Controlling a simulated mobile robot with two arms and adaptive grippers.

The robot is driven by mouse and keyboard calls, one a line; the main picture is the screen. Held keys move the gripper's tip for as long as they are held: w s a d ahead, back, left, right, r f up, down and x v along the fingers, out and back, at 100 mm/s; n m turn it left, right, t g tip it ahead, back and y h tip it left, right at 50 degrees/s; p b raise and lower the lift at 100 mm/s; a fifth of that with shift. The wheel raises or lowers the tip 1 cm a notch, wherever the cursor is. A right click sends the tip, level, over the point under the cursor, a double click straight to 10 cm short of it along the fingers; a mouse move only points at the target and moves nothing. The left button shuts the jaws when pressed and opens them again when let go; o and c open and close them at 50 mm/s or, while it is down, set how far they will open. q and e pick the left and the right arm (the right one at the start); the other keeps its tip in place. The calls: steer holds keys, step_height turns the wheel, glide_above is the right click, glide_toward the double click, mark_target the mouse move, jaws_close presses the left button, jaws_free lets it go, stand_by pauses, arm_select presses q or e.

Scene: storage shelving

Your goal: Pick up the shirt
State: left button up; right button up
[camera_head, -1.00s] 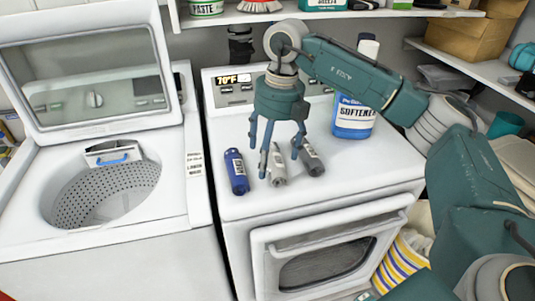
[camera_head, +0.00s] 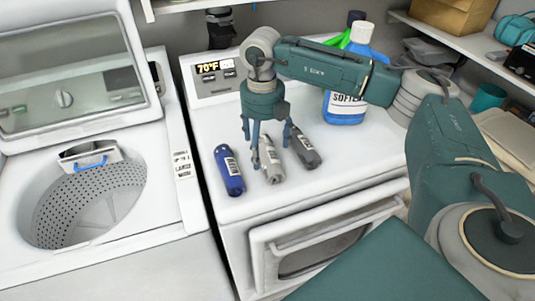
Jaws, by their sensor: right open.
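I cannot make out a shirt in this view. My right gripper (camera_head: 266,146) is open and empty, with its fingers pointing down above the white dryer top (camera_head: 210,128). Its fingertips are just behind and over a light grey bottle (camera_head: 271,162) and close to a dark grey bottle (camera_head: 305,148). I cannot tell whether they touch. A blue bottle (camera_head: 229,171) lies to the left of the gripper. The open washer drum (camera_head: 95,205) at the left looks empty where its inside shows. My left gripper is not in view.
A blue softener bottle (camera_head: 343,107) stands on the dryer behind my right arm, with something green (camera_head: 341,38) behind it. The washer lid (camera_head: 65,80) is up. A shelf (camera_head: 475,60) with a cardboard box (camera_head: 447,12) is at upper right. The dryer door (camera_head: 325,240) is closed.

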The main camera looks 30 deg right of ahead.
step_height(320, 180, down, 3)
steer(key=shift+s+d+r+p, duration=0.1)
steer(key=shift+p, duration=0.25)
steer(key=shift+c, duration=0.8)
steer(key=c, duration=1.2)
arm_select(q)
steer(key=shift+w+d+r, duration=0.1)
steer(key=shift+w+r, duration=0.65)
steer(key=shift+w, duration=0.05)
arm_select(e)
steer(key=shift+r, duration=0.35)
step_height(320, 180, up, 12)
steer(key=b, duration=0.3)
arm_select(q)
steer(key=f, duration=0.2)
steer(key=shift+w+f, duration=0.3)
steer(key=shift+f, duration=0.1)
arm_select(e)
step_height(320, 180, up, 7)
glide_above(264, 153)
steer(key=shift+r, duration=0.1)
